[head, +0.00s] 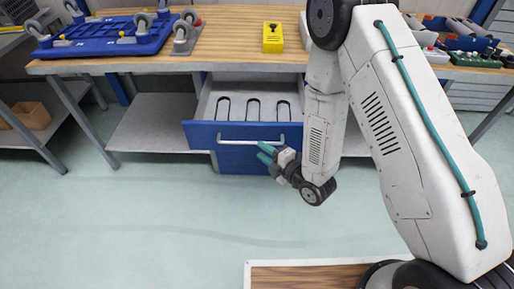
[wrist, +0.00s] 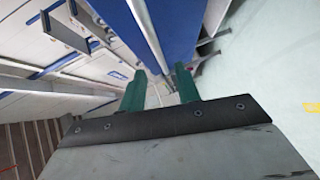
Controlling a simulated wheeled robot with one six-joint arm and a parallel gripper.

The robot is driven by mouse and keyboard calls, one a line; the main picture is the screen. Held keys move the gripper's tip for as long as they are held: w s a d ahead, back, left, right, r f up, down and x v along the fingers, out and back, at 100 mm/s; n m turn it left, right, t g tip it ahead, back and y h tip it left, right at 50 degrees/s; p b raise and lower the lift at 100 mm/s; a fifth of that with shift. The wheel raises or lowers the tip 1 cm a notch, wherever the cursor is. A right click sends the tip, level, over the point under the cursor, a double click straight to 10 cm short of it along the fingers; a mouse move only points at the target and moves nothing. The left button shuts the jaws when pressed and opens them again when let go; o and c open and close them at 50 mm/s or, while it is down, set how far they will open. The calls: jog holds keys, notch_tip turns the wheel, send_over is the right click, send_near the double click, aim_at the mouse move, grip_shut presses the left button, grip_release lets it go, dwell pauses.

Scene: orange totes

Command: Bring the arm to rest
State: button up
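My gripper (head: 264,153) hangs in front of the workbench, at the right end of the handle of the open blue drawer (head: 200,135). In the head view its teal fingers point left towards the drawer handle (head: 250,141); I cannot tell if they touch it. In the wrist view, the two green fingers of my gripper (wrist: 161,75) stand apart, with nothing seen held between them. The handle (wrist: 148,32) and blue drawer front (wrist: 175,25) lie beyond the fingertips there. My arm is bent downwards from the upper right of the head view.
The drawer's grey inside shows several dark-outlined slots. On the wooden bench top (head: 225,45) are a blue tray (head: 95,40) with caster wheels, a yellow object (head: 272,38), and other parts at right. A brown box (head: 30,116) sits on the left shelf. The pale floor (head: 150,220) in front is clear.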

jog(key=shift+s+d, duration=0.1)
dwell(0.5)
jog(key=s+d+f+m+g+h, duration=0.4)
jog(key=d+f+m+g+h, duration=0.3)
jog(key=d+f+m, duration=0.1)
jog(key=s+d+r+m+g+h, duration=0.2)
jog(key=s+d+r+m, duration=0.15)
jog(key=r, duration=0.35)
jog(key=s+d+r+m+g+h, duration=0.1)
jog(key=s+d+r+m+g, duration=0.1)
jog(key=d+r+m, duration=0.35)
jog(key=s+d+r+m+g+h, duration=0.2)
jog(key=s+d+r, duration=0.1)
jog(key=r, duration=0.6)
jog(key=s+d+r+m+t, duration=0.1)
jog(key=s+r+m, duration=0.2)
jog(key=s+r, duration=0.4)
jog(key=s+d+r+m+t, duration=0.1)
jog(key=s+d+r+m, duration=0.1)
jog(key=s+r, duration=0.5)
notch_tip(320, 180, up, 6)
jog(key=shift+d+m+y, duration=0.25)
jog(key=shift+m+y, duration=0.15)
jog(key=shift+m, duration=0.1)
